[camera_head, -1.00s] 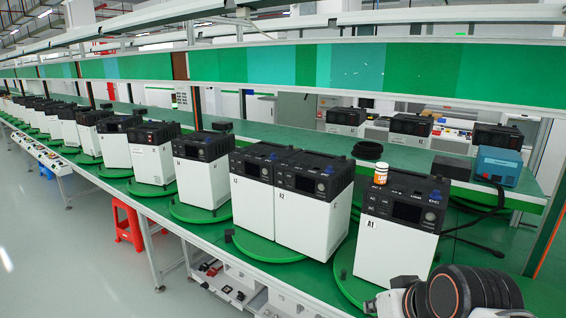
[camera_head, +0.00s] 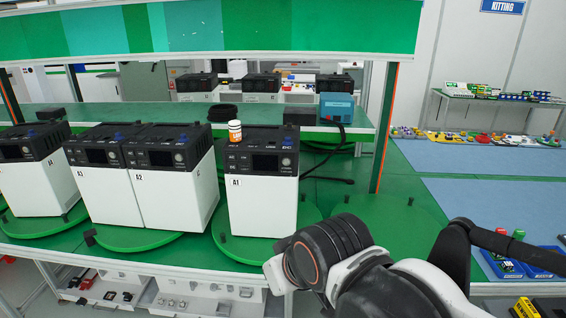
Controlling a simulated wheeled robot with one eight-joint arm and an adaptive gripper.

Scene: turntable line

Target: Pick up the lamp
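I cannot make out a lamp in this view. My arm shows at the lower right, with its dark joint and white links in front of the green bench (camera_head: 150,262). The end of the arm with my gripper does not show. The nearest unit, a white box with a black top marked A1 (camera_head: 262,200), stands upright on a green turntable (camera_head: 312,216) left of my arm.
More such units, among them A2 (camera_head: 170,190), stand on turntables to the left. A blue box (camera_head: 337,107) with a black cable sits on the raised shelf behind.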

